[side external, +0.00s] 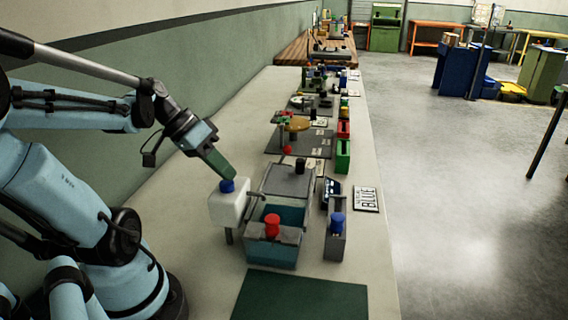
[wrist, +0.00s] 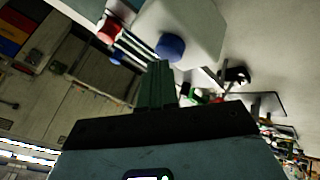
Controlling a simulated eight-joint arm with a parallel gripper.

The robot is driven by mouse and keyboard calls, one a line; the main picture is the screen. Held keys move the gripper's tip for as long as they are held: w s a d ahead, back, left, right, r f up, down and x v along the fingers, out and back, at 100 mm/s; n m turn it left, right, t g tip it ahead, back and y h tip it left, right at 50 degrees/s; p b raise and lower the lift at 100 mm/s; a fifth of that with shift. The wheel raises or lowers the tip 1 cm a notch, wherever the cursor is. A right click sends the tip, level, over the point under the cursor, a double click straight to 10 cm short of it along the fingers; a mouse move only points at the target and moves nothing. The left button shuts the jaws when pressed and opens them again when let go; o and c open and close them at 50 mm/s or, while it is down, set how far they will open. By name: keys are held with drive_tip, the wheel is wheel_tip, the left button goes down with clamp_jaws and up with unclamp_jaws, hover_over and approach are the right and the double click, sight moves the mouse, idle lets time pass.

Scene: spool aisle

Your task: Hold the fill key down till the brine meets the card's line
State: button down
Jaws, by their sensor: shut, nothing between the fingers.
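A white box-shaped tank (side external: 226,208) with a blue cap-like key (side external: 227,186) on top stands beside a clear-walled tank (side external: 262,250) holding teal liquid. A red knob (side external: 272,225) sits at the front of that tank, and another blue knob (side external: 337,221) tops a grey block to its right. In the wrist view the fingertips (wrist: 158,66) are beside the blue key (wrist: 170,47); contact is unclear.
A dark green mat (side external: 300,298) lies at the near end of the bench. A grey lidded box (side external: 290,178) stands behind the clear tank. Red and green blocks (side external: 343,155) and other gear line the bench beyond. The aisle floor at right is open.

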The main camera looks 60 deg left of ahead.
sight(224, 182)
drive_tip(key=shift+f, duration=0.4)
idle(1.3)
idle(3.0)
drive_tip(key=shift+r, duration=0.95)
drive_tip(key=shift+r, duration=2.5)
